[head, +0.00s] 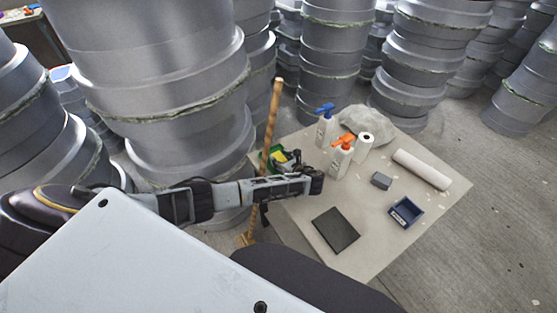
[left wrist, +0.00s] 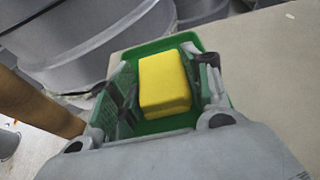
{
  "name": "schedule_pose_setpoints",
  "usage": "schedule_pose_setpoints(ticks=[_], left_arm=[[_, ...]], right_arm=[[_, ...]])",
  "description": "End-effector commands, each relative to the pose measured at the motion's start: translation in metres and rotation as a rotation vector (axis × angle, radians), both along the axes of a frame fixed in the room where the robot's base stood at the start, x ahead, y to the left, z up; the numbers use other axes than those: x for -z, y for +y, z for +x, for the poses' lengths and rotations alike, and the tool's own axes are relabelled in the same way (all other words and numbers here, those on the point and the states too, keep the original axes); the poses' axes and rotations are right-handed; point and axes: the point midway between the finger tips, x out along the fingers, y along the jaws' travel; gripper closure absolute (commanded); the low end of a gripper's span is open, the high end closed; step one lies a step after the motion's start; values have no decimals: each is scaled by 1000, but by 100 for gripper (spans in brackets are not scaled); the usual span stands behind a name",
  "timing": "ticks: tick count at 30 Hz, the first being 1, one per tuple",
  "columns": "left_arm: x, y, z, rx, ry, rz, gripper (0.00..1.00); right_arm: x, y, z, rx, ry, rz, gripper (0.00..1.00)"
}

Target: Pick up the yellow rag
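The yellow rag (left wrist: 165,82) looks like a thick yellow block. It lies in a green tray (left wrist: 189,41) in the left wrist view. My left gripper (left wrist: 166,66) is open, with one finger on each side of the rag; small gaps seem to remain, and I cannot tell whether either finger touches it. In the head view my left gripper (head: 290,163) is at the table's left corner, over the green tray (head: 275,152), and partly hides the tray and rag. My right gripper is not in view.
The table (head: 385,245) holds two spray bottles (head: 340,160), a white roll (head: 363,147), a long roll (head: 421,170), a grey block (head: 381,180), a blue bin (head: 406,212) and a dark pad (head: 335,229). A wooden handle (head: 271,120) stands beside the left corner. Stacked grey moulds (head: 170,85) stand behind.

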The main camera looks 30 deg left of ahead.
Motion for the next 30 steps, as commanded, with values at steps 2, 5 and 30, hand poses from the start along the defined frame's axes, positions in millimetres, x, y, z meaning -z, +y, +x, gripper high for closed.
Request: schedule_pose_setpoints(ticks=[2,5,30], left_arm=[[0,0,0,0,0,0,71],[0,0,0,0,0,0,73],[-49,-3,-2,0,-3,-1,74]], right_arm=[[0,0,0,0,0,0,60],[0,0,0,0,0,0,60],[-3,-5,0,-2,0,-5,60]])
